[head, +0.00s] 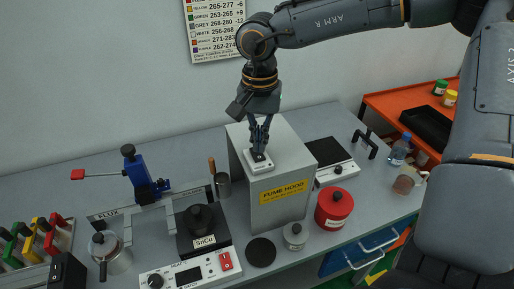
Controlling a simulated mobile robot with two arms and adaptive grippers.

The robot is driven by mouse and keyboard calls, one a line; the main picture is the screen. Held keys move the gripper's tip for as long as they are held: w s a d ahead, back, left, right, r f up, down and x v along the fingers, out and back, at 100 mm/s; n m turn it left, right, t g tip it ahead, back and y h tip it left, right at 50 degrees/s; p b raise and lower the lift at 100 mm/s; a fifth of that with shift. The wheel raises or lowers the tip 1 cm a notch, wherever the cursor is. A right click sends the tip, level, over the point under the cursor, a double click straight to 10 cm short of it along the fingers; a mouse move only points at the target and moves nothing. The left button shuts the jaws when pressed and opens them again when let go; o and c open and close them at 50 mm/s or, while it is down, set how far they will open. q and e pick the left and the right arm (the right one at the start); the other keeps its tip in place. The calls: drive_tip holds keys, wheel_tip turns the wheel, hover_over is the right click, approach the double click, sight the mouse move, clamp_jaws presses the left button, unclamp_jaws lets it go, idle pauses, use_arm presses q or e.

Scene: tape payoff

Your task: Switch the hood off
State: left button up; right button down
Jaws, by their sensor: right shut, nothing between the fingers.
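The fume hood (284,209) is a grey box with a yellow "FUME HOOD" label, standing on the bench. A small white switch plate (247,168) with a dark centre sits on its top. My right gripper (259,152) points straight down over the plate, fingers shut with nothing between them. Its fingertips are at the plate's dark middle and hide part of it. I cannot tell whether they press it or which way the switch stands. My left gripper is not in view.
A red canister (334,208) and a black-topped scale (331,153) stand right of the hood. A pot marked SnCu (201,222) and a control box with a red switch (190,274) are to its left. An orange shelf (391,101) is at the right.

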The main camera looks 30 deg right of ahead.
sight(259, 157)
drive_tip(key=shift+r+p, duration=1.15)
drive_tip(key=shift+r, duration=1.25)
drive_tip(key=shift+f, duration=0.1)
